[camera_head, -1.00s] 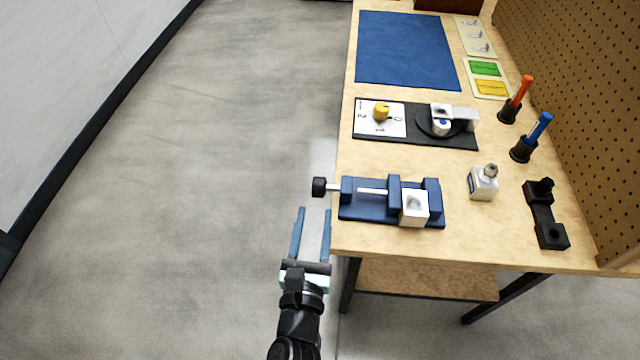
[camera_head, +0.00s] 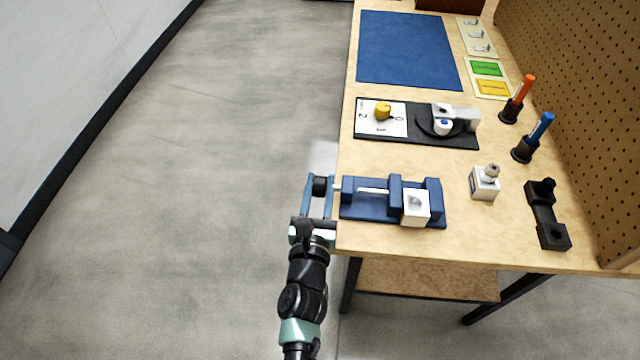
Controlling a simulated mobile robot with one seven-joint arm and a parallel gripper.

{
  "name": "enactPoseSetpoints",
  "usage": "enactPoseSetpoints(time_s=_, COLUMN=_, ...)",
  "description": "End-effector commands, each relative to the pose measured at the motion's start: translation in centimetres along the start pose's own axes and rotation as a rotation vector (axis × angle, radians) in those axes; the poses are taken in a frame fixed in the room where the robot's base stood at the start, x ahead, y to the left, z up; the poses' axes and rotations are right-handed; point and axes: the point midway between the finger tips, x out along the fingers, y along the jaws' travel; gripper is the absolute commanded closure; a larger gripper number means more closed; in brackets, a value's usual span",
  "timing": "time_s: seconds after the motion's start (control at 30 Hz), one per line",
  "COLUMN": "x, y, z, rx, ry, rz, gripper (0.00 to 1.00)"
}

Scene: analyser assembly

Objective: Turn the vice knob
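The blue vice (camera_head: 365,212) lies on the near left part of the bench, with a white block (camera_head: 415,207) at its jaws on the right. Its black knob (camera_head: 320,186) sticks out to the left past the bench edge. My gripper (camera_head: 321,181) has come up from below in the picture, and its two blue fingers stand on either side of the knob. The fingers are apart; a gap seems to show between the left finger and the knob. Whether the right finger touches the knob I cannot tell.
On the wooden bench (camera_head: 385,250) stand a black plate (camera_head: 460,140) with a yellow dial (camera_head: 383,111), a small white part (camera_head: 484,183), a black bracket (camera_head: 546,215) and two pens in holders. A pegboard (camera_head: 570,110) borders the right. Open floor lies left.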

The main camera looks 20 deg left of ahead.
Motion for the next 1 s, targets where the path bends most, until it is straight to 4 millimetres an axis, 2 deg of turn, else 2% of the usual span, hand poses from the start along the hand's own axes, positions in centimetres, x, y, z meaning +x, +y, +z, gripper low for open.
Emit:
enactPoseSetpoints(time_s=0.03, x=0.0, y=0.0, z=0.0, rx=0.000, ry=0.000, rz=0.000, gripper=0.79)
enactPoseSetpoints(time_s=0.13, x=0.0, y=0.0, z=0.0, rx=0.000, ry=0.000, rz=0.000, gripper=0.97)
enactPoseSetpoints(time_s=0.17, x=0.0, y=0.0, z=0.0, rx=0.000, ry=0.000, rz=0.000, gripper=1.00)
enactPoseSetpoints(time_s=0.57, x=0.0, y=0.0, z=0.4, rx=0.001, ry=0.019, rz=-0.001, gripper=1.00)
enactPoseSetpoints(time_s=1.0, x=0.1, y=-0.1, z=1.2, rx=0.001, ry=0.185, rz=-0.002, gripper=1.00)
